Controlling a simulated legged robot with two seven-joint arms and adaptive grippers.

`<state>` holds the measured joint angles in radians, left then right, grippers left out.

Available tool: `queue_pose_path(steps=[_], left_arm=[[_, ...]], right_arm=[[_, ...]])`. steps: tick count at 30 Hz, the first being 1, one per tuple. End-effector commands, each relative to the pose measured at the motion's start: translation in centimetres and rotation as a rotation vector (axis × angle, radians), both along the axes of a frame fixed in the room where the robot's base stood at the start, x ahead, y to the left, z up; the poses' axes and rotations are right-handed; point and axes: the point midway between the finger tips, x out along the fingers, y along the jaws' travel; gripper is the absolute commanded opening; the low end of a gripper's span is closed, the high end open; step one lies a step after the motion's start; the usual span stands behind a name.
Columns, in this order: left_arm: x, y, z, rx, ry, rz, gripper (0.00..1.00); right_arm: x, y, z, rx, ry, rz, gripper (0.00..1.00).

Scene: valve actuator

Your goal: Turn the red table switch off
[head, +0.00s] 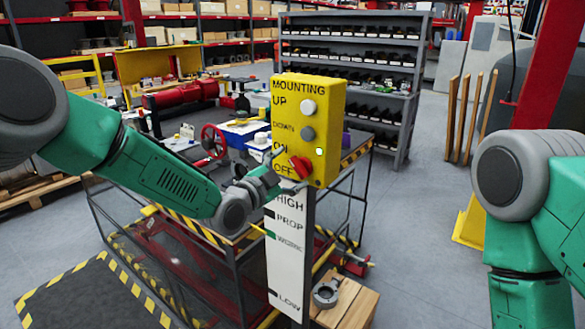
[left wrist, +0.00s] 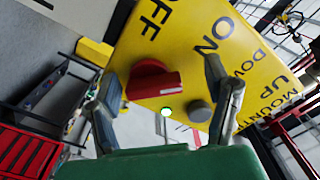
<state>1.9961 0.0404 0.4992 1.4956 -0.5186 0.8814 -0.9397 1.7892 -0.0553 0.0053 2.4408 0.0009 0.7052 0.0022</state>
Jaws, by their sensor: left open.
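The red switch (head: 300,167) is a rotary knob low on the front of the yellow control box (head: 325,115), beside the ON and OFF labels. It also shows in the left wrist view (left wrist: 153,80), on the tilted-looking yellow face (left wrist: 195,40). My left gripper (head: 274,172) is open just left of the switch. In the left wrist view its two fingers (left wrist: 165,75) stand on either side of the switch; I cannot tell whether either touches it. A green light (head: 320,152) glows beside the switch. My right arm is at the right; its gripper is out of view.
Grey and white buttons (head: 308,106) sit above the switch. The box stands on a white labelled post (head: 287,250). A caged lift table (head: 345,190) with striped edges stands behind. A wooden crate (head: 350,300) is at the post's foot.

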Motion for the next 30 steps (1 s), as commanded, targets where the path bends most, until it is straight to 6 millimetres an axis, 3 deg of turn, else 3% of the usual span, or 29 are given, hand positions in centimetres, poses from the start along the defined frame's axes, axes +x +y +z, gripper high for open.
queue_pose_path(steps=[7,11,12,20,21,22,30], left_arm=[[0.0,-1.5,0.0,0.011,-0.002,-0.004,0.71],[0.0,-1.6,0.0,0.012,-0.001,-0.004,0.25],[-0.1,-1.5,0.0,0.012,-0.001,-0.005,0.2],[-0.2,-1.2,-0.1,0.007,0.002,-0.01,0.21],[-0.2,-1.1,-0.2,0.007,0.002,-0.01,0.63],[-0.2,-1.1,-0.1,0.008,0.002,-0.009,0.71],[-0.1,-1.0,0.0,0.008,-0.001,-0.006,0.71]], right_arm=[[0.0,0.0,0.0,0.0,0.0,0.0,0.0],[0.0,-0.1,0.0,-0.001,0.0,-0.002,0.0],[0.0,-0.1,0.0,-0.001,0.0,-0.002,0.0],[0.0,0.0,0.0,0.0,0.0,-0.001,0.0],[0.0,0.0,0.0,0.0,0.0,-0.001,0.0],[0.0,0.0,0.0,0.0,0.0,-0.001,0.0],[0.0,0.0,0.0,0.0,0.0,-0.001,0.0]])
